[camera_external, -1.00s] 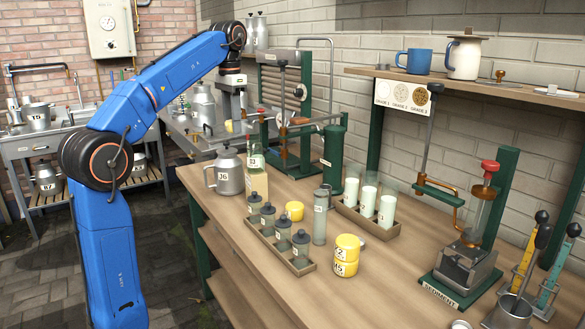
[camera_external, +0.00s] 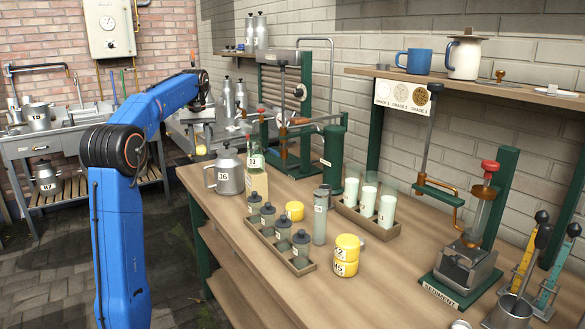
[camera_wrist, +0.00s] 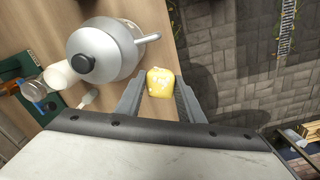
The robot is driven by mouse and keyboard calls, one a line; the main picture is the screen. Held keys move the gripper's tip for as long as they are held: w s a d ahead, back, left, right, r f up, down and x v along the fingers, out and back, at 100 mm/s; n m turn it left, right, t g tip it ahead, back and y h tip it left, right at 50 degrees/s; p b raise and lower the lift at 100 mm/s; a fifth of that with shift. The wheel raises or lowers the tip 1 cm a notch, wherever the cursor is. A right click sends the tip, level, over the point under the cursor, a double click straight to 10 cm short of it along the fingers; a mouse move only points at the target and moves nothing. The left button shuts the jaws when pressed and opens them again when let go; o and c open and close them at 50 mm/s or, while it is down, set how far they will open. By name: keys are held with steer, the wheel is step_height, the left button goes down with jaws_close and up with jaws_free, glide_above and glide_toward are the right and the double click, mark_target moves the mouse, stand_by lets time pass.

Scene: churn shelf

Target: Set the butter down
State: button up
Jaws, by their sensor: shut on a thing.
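The butter (camera_wrist: 159,82) is a small pale yellow lump. In the wrist view it sits between the two fingers of my gripper (camera_wrist: 160,92), which is shut on it. Behind the butter shows the bench edge, with dark paving to its right. In the external view a small yellow patch (camera_external: 199,128), likely the butter, hangs below the end of my arm, left of the wooden bench (camera_external: 400,290). The fingers are too small there to make out.
A grey lidded jug (camera_external: 230,174) stands at the bench's far left corner; it shows close left of the butter in the wrist view (camera_wrist: 103,50). A clear bottle (camera_external: 256,175) and a tray of dark-lidded jars (camera_external: 310,267) are beside it.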

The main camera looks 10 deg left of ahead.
mark_target(210, 176)
steer(key=w+a+f+n, duration=0.2)
steer(key=w, duration=0.4)
steer(key=w+a+f+n, duration=0.2)
steer(key=w+f+n, duration=0.1)
steer(key=w, duration=0.4)
steer(key=shift+s+f, duration=0.1)
steer(key=shift+f, duration=4.7)
steer(key=shift+f, duration=0.1)
steer(key=o, duration=1.1)
steer(key=shift+c, duration=0.2)
step_height(210, 176, up, 12)
